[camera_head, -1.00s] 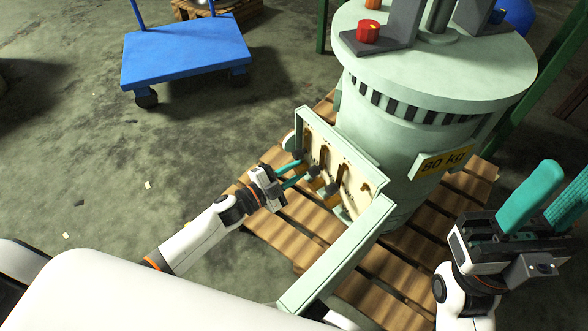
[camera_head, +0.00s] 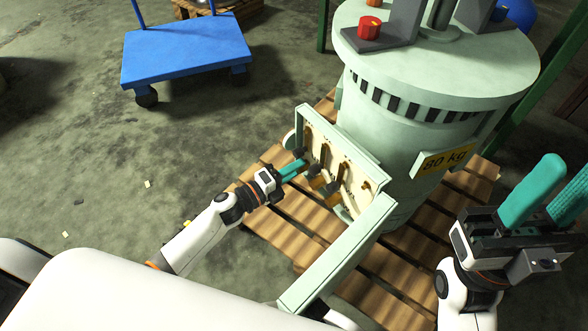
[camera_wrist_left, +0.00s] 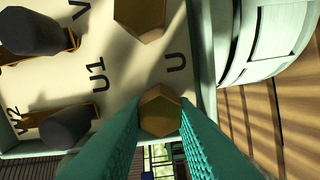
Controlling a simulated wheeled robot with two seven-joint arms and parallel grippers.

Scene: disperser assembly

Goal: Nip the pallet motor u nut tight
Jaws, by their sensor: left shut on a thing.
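The pallet motor (camera_head: 425,110) is a pale green drum with an open terminal box on its side. In the left wrist view, a brass hex nut (camera_wrist_left: 160,112) sits beside the letter U on the cream terminal board (camera_wrist_left: 120,125). My left gripper (camera_wrist_left: 160,122) is shut on this U nut, with a teal finger on each side.
Another brass hex nut (camera_wrist_left: 140,15) and dark-capped terminals marked U1, V and W2 are close by on the board. The motor rests on a wooden pallet (camera_head: 380,285). A blue cart (camera_head: 185,52) stands behind left.

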